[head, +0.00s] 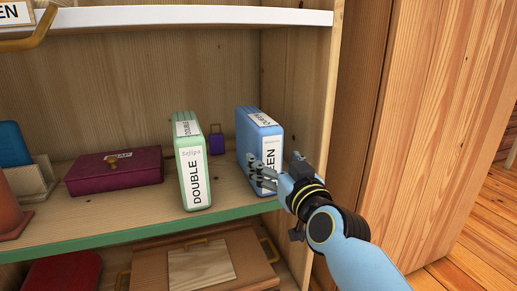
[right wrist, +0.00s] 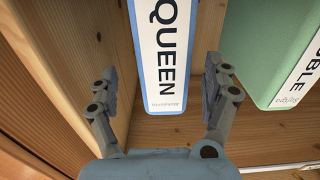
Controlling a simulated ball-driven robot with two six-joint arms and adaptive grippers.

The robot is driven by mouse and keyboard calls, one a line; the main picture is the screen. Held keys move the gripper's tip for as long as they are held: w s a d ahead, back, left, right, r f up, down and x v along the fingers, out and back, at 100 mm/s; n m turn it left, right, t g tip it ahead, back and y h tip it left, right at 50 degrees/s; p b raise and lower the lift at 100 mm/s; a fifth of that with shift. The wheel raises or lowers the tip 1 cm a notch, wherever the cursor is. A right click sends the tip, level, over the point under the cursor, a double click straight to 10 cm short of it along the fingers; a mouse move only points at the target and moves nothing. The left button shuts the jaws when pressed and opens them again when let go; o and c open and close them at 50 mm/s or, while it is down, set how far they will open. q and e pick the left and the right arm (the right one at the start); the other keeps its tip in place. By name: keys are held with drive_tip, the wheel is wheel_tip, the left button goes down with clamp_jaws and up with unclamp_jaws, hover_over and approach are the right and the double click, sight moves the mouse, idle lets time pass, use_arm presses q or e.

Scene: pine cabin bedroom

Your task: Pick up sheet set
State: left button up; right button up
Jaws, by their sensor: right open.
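A blue sheet-set box (head: 258,137) with a white QUEEN label stands upright on the shelf, near the right side wall. A green box (head: 190,160) labelled DOUBLE stands upright to its left, with a gap between them. My right gripper (head: 262,174) is open in front of the blue box and covers part of its label. In the right wrist view the gripper's two fingers (right wrist: 162,80) are spread to either side of the blue box's labelled face (right wrist: 165,50). Whether they touch it, I cannot tell. The green box (right wrist: 262,45) is beyond one finger. My left gripper is not in view.
A maroon case (head: 115,172) lies on the shelf to the left. A small purple object (head: 216,140) stands behind the boxes. The green-edged shelf (head: 130,228) has a side wall (head: 300,90) close to the right. A wooden case (head: 235,258) lies below.

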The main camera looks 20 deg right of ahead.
drive_tip(key=shift+w, duration=0.85)
drive_tip(key=w, duration=0.5)
drive_tip(key=shift+a+f, duration=0.2)
drive_tip(key=shift+a, duration=0.2)
drive_tip(key=c, duration=1.5)
drive_tip(key=shift+r, duration=0.1)
drive_tip(key=shift+c, duration=0.4)
